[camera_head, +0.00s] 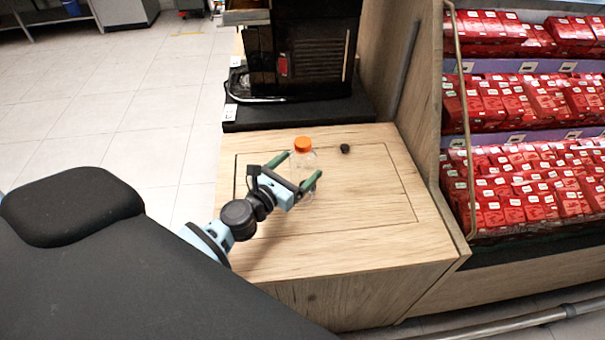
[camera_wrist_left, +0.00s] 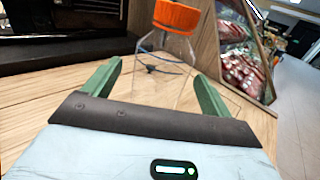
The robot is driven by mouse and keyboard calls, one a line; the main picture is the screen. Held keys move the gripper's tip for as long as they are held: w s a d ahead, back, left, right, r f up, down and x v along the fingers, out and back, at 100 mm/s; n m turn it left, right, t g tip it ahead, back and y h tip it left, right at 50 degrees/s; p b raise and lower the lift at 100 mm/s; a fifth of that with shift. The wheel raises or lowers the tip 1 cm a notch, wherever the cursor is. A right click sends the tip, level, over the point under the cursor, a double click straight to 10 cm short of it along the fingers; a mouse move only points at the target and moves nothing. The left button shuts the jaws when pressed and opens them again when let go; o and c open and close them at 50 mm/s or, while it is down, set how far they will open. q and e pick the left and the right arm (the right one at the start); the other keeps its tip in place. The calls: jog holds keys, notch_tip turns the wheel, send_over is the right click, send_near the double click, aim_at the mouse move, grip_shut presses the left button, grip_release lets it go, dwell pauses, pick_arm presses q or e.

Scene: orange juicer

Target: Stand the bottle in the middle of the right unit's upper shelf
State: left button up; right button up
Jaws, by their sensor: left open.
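The bottle is clear with an orange cap (camera_head: 303,144) and stands upright on the wooden counter (camera_head: 345,240). In the left wrist view its cap (camera_wrist_left: 176,16) and transparent body (camera_wrist_left: 168,46) show beyond the fingertips. My left gripper (camera_head: 295,172) is open, its two green fingers pointing at the bottle, one toward each side. I cannot tell whether either finger touches it. My right gripper is not in view. A wooden shelf unit (camera_head: 428,110) at the right holds several tiers of red boxes (camera_head: 540,180); I cannot tell whether it is the task's right unit.
A black machine (camera_head: 300,55) stands on a dark base (camera_head: 300,112) behind the bottle. A small dark knob (camera_head: 345,149) is on the counter right of the bottle. A tall wooden side panel borders the counter's right. Tiled floor (camera_head: 130,120) is open at the left.

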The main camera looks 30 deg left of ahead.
pick_arm(q)
jog(key=w, duration=0.4)
jog(key=shift+w+d, duration=0.15)
jog(key=shift+d, duration=0.2)
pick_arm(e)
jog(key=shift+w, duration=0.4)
pick_arm(q)
jog(key=c, duration=1.2)
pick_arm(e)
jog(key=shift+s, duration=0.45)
pick_arm(q)
jog(key=shift+o, duration=0.2)
jog(key=shift+r, duration=0.1)
